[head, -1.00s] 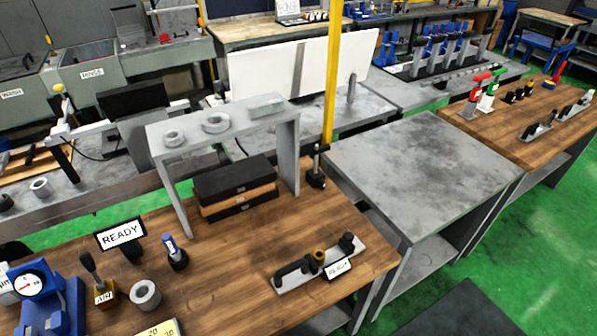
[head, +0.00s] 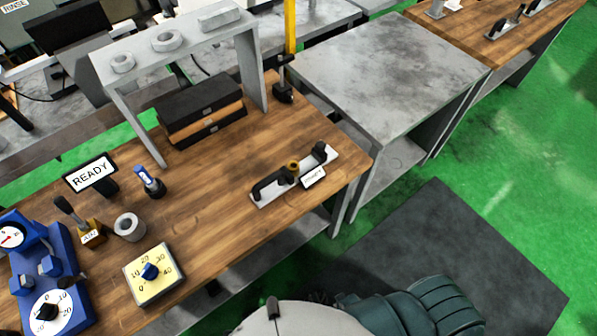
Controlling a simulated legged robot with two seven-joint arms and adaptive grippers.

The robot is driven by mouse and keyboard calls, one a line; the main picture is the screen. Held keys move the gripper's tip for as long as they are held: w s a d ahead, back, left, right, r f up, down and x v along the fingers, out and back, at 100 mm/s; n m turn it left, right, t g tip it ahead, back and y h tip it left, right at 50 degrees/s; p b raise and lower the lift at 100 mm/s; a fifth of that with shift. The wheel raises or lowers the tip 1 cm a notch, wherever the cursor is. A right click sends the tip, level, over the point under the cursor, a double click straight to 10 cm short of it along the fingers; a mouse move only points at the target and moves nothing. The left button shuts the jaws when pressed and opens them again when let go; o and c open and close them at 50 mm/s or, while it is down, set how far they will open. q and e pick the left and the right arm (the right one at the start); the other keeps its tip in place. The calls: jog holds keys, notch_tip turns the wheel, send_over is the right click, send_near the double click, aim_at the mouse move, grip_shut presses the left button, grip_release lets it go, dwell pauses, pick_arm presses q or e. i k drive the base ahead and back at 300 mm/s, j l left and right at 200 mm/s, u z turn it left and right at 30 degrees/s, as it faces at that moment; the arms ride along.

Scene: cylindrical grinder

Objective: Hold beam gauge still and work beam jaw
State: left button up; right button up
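A pale flat bar with black upright pieces and a brass-coloured knob, which looks like the beam gauge (head: 266,201), lies on the wooden bench near its right end. A small white label (head: 314,177) sits at its front, its text too small to read. A black upright piece (head: 321,152) stands at the bar's right end and a black handle-like piece (head: 270,185) at its left; I cannot tell which part is the jaw. Neither gripper shows. A white and dark teal part of my own body is at the bottom edge, apart from the bench.
Wood around the bar is clear. A grey table (head: 390,70) stands right.

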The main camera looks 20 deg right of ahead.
aim_at(318, 152)
jog(key=l+u, duration=0.2)
jog(key=l, duration=0.4)
jog(key=l+u, duration=0.25)
jog(key=l, duration=0.3)
jog(key=k+l+u, duration=0.2)
jog(key=l, duration=0.35)
